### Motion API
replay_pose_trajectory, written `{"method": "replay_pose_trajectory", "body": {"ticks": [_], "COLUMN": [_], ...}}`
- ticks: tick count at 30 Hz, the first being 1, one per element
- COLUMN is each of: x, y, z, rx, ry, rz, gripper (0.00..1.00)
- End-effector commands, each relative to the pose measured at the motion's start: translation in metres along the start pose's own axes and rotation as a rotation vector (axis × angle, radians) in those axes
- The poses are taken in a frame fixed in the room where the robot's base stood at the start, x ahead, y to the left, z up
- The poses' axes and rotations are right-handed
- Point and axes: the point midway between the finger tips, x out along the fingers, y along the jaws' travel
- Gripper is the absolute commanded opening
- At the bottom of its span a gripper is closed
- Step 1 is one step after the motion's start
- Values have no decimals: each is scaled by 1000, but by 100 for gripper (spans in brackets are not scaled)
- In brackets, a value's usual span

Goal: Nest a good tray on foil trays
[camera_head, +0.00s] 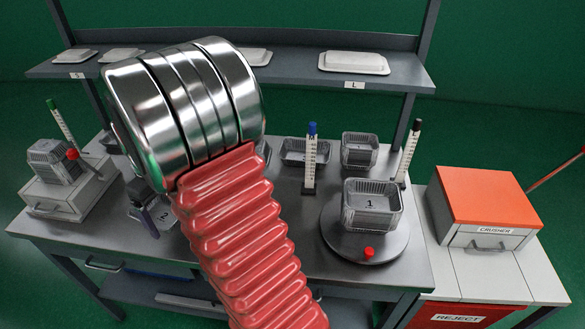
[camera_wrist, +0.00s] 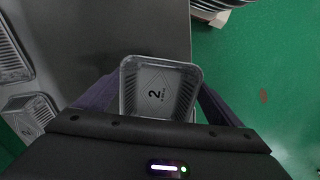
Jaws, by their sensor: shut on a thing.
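My gripper (camera_wrist: 158,98) is shut on a foil tray marked 2 (camera_wrist: 157,70), with a dark finger against each side of it in the wrist view. In the head view a finger and part of this tray (camera_head: 163,222) show left of my arm. How far the tray is above the bench cannot be told. A foil tray marked 1 (camera_head: 371,222) sits on a round plate (camera_head: 333,232) at the right. More foil trays stand at the back, one centre (camera_head: 294,152) and one right (camera_head: 359,150). Another (camera_head: 55,165) is at the left on a grey box.
Marked posts with blue (camera_head: 311,160), black (camera_head: 408,155) and green (camera_head: 62,125) tops stand among the trays. An orange-topped crusher (camera_head: 487,208) and a red reject bin (camera_head: 460,315) are at the right. A shelf (camera_head: 290,70) holding pale lids runs behind. My arm hides the middle bench.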

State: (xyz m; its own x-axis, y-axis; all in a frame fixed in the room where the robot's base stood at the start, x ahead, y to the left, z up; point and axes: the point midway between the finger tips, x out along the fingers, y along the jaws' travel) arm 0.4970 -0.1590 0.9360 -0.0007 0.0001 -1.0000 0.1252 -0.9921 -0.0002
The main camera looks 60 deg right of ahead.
Motion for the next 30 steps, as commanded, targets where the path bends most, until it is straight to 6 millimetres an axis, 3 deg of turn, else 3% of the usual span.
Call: {"method": "replay_pose_trajectory", "body": {"ticks": [9,15,19,30], "x": [14,20,21,21], "y": [-95,-139,-149,-149], "z": [-66,-87,-91,-91], "rx": [72,113,125,126], "ry": [0,-1,0,1], "rz": [0,0,0,0], "gripper": [68,68,68,68]}}
